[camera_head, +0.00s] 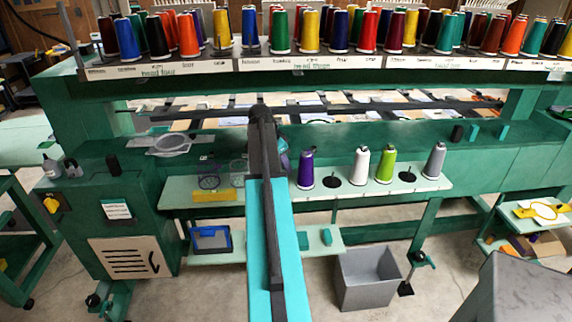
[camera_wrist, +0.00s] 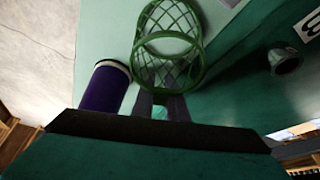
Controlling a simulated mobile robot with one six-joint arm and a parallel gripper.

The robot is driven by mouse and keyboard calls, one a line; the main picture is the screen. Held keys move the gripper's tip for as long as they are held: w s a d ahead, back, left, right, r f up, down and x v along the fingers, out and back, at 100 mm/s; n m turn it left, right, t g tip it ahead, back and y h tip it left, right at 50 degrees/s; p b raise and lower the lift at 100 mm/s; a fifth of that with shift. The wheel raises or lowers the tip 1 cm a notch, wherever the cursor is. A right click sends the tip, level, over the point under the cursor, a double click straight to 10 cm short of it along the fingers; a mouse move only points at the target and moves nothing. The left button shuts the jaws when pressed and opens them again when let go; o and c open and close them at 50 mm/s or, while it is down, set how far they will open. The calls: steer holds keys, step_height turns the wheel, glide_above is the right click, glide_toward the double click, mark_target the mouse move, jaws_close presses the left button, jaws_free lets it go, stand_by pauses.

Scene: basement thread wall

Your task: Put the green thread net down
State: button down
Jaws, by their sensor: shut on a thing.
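In the wrist view, the green thread net (camera_wrist: 168,48) is an open mesh cup with a round green rim. My gripper (camera_wrist: 160,107) is shut on its near end, between two grey fingers. A pale green shelf surface shows behind the net; I cannot tell whether the net touches it. A dark purple cylinder with a pale rim (camera_wrist: 103,88) is close to the left of my gripper. In the head view, my own arm hides the gripper, and I cannot make out the green net there.
The pale green shelf (camera_head: 438,181) carries purple (camera_head: 306,171), white (camera_head: 360,166), lime (camera_head: 386,165) and grey (camera_head: 434,161) thread cones. A purple net (camera_head: 209,176) and a yellow box (camera_head: 214,195) are left of my arm. A grey bin (camera_head: 366,280) stands below.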

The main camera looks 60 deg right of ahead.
steer(key=shift+f, duration=0.15)
steer(key=c, duration=2)
jaws_free()
steer(key=shift+b+v, duration=1.3)
steer(key=shift+v, duration=4.85)
